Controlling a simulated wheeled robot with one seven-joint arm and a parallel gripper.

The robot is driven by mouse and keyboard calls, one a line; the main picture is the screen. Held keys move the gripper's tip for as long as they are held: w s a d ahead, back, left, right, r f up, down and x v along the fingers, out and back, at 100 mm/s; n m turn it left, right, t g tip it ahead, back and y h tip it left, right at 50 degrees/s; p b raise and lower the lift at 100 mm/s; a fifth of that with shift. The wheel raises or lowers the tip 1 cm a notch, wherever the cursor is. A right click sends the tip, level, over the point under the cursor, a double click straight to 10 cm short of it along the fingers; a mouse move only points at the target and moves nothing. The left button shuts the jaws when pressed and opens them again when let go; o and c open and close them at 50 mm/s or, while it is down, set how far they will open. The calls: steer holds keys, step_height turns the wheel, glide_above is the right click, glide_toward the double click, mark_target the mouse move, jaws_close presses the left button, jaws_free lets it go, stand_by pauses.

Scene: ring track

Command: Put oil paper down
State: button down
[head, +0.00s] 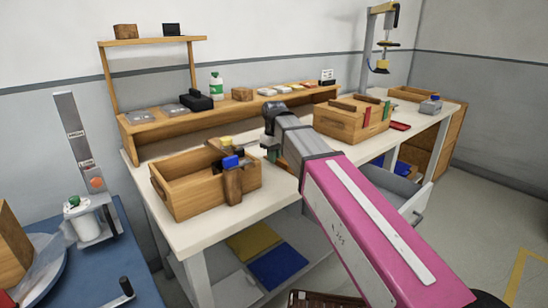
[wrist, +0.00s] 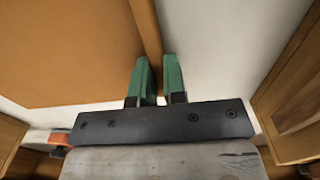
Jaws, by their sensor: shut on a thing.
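My gripper (wrist: 155,82) has its two green fingers closed with a small gap between them in the wrist view. A thin brown edge runs through that gap. It belongs to a wide, flat orange-brown sheet (wrist: 65,55) that fills the upper left, which I take to be the oil paper. Most of its underside and far end are out of sight. In the head view my gripper (head: 271,148) hangs over the white workbench (head: 195,235), between two wooden boxes. My arm hides part of it there, and the sheet cannot be made out.
An open wooden box (head: 172,200) with tools at its side stands left of my gripper. Another wooden box (head: 338,122) stands to the right. A wooden shelf (head: 160,133) with small goods runs along the back. Bare white bench top shows between the boxes.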

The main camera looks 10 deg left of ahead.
steer(key=shift+f, duration=0.15)
steer(key=c, duration=1.2)
jaws_free()
step_height(320, 180, up, 12)
steer(key=shift+r, duration=0.15)
